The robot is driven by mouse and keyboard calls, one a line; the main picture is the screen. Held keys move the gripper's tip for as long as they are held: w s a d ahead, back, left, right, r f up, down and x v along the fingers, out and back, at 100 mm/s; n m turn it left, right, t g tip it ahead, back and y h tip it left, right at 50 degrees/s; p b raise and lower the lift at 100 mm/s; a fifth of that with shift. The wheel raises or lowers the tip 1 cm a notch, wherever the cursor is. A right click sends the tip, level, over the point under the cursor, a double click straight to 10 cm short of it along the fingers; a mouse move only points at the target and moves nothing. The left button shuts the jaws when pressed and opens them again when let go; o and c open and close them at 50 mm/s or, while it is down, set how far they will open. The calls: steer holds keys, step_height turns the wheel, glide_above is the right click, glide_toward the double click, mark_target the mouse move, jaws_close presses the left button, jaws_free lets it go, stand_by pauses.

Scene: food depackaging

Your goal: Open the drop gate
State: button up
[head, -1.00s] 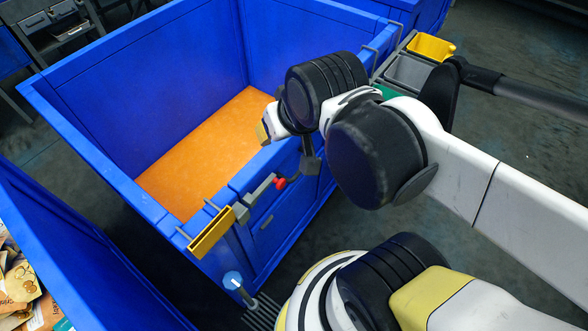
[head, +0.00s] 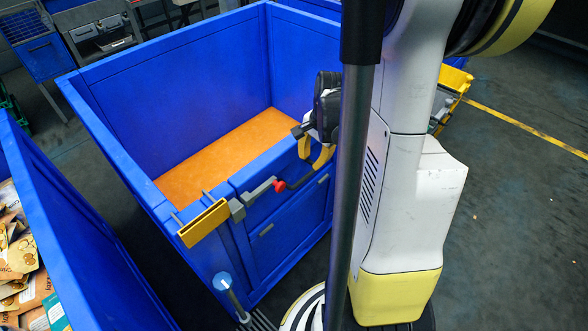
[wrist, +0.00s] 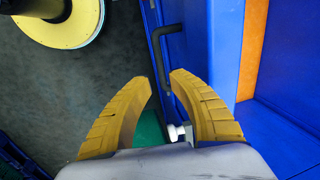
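The drop gate (head: 280,225) is a blue panel in the front wall of the blue bin. It stands upright and closed, with a small grey handle on its face. A grey latch with a red collar (head: 279,185) and a dark bent lever (head: 305,181) lies along its upper part. My gripper (head: 310,163) hangs at the gate's top right, its yellow fingers pointing down near the lever. In the wrist view my gripper (wrist: 160,79) is open and empty. A dark bent handle (wrist: 158,48) lies just beyond the fingertips, apparently untouched.
The blue bin (head: 180,70) has an orange floor (head: 225,150). A yellow-fronted bracket (head: 203,223) sits at its front left corner. Another blue bin (head: 75,230) with food packages stands at the left. Dark floor is free at the right.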

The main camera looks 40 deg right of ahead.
mark_target(306, 176)
steer(key=f+b, duration=0.1)
steer(key=f, duration=0.2)
steer(key=w+f+b, duration=0.1)
steer(key=f, duration=0.2)
steer(key=f+b, duration=0.2)
steer(key=f, duration=0.1)
steer(key=shift+w+a, duration=0.1)
steer(key=shift+w, duration=0.3)
steer(key=shift+r, duration=0.1)
jaws_close()
